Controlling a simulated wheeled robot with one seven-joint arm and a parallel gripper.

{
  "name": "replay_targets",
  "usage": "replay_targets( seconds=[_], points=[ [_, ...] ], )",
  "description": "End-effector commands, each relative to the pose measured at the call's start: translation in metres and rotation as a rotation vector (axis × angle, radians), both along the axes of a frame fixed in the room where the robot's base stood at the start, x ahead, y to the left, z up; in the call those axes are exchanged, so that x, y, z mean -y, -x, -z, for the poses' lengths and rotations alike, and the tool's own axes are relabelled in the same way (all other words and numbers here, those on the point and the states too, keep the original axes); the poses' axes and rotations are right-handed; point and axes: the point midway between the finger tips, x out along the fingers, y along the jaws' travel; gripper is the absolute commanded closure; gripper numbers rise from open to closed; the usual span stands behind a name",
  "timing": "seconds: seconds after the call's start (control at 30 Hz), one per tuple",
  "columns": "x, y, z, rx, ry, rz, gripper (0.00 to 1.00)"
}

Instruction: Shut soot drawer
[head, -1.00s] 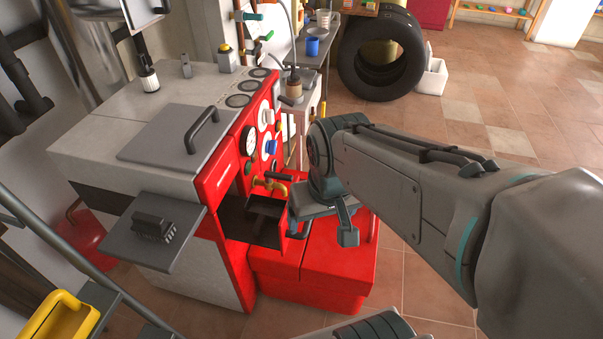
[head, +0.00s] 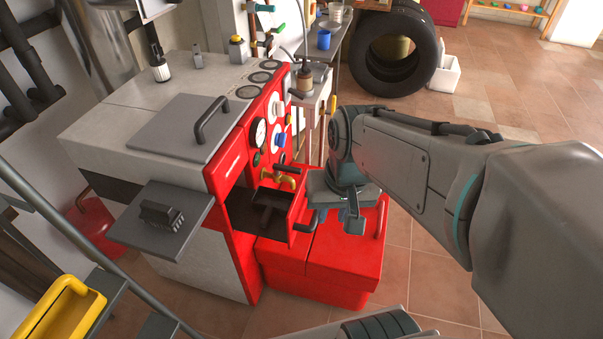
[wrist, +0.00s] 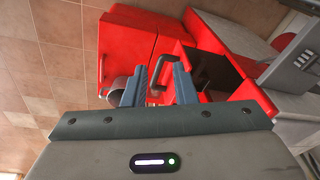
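The soot drawer (head: 268,211) stands pulled out of the red boiler front, its dark inside showing. It also shows in the wrist view as a dark box with a red front (wrist: 217,68). A dark bent handle (head: 306,223) sticks out from its front. My gripper (head: 345,215) is just to the right of the handle in the head view, and its fingertips are partly hidden there. In the wrist view my gripper (wrist: 160,80) is open, with its fingers pointing at the drawer front. The handle (wrist: 158,67) appears in the gap between them; I cannot tell whether they touch it.
A brass tap (head: 277,180) sits just above the drawer. A red box (head: 335,262) with a handle stands below my gripper. A grey shelf (head: 160,222) juts out at the boiler's left. The tiled floor (head: 480,130) is open at the right.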

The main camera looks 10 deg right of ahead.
Motion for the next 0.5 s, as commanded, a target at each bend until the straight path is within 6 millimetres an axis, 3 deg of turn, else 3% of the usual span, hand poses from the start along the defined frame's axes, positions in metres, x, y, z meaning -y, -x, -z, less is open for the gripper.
replay_targets(
  seconds=[0.03,0.1,0.27,0.5],
  points=[
    [0.006,-0.004,0.020,-0.043,-0.045,0.094,0.89],
    [0.013,-0.010,0.040,-0.110,-0.130,0.257,1.00],
    [0.036,-0.029,0.085,-0.271,-0.360,0.687,1.00],
    [0.094,-0.063,0.147,-0.471,-0.722,1.292,1.00]
  ],
)
